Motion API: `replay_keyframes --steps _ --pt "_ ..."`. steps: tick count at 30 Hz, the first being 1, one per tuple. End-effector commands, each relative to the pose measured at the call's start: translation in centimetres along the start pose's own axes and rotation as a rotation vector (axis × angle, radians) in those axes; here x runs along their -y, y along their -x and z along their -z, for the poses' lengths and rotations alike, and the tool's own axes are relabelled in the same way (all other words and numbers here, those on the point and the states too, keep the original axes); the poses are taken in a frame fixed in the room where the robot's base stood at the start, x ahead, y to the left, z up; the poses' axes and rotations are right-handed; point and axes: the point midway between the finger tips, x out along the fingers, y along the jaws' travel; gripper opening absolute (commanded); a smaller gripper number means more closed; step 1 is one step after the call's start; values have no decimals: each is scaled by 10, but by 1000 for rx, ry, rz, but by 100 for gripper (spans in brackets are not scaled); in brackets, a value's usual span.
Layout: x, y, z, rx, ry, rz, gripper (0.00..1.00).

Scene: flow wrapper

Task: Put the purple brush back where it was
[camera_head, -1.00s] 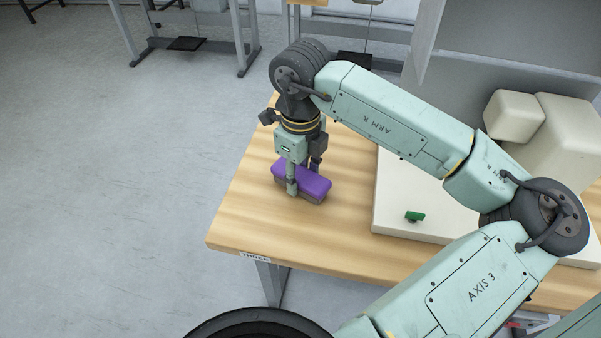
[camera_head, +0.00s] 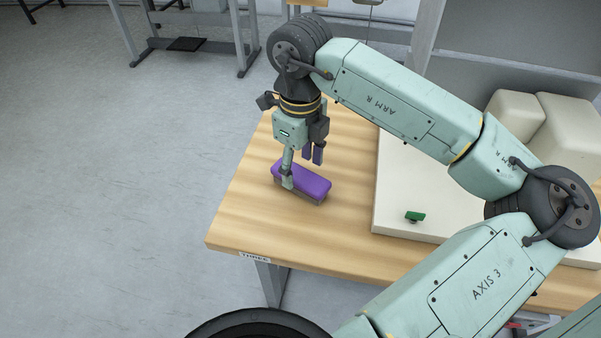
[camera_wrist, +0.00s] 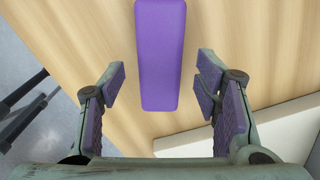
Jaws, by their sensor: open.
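The purple brush (camera_head: 306,184) lies flat on the wooden table, purple back up, with a grey underside. In the wrist view the brush (camera_wrist: 160,55) lies between and beyond my spread fingers, with bare wood on both sides of it. My gripper (camera_head: 302,168) is open and empty, pointing down just above the brush. In the wrist view my gripper (camera_wrist: 162,85) shows a finger on each side, apart from the brush. In the head view the near finger overlaps part of the brush.
The wooden table (camera_head: 240,215) has free room around the brush, with its left edge close by. To the right is a cream machine base (camera_head: 390,205) with a small green piece (camera_head: 415,216) on it. Cream blocks (camera_head: 513,116) stand behind.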

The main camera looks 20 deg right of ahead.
Motion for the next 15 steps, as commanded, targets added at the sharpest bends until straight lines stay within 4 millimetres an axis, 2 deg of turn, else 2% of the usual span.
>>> replay_keyframes --steps 3,9,15 --pt "1 27 -1 1 -1 4 57" --pt "1 66 0 -1 -1 2 57" --pt "0 85 0 0 0 1 57"
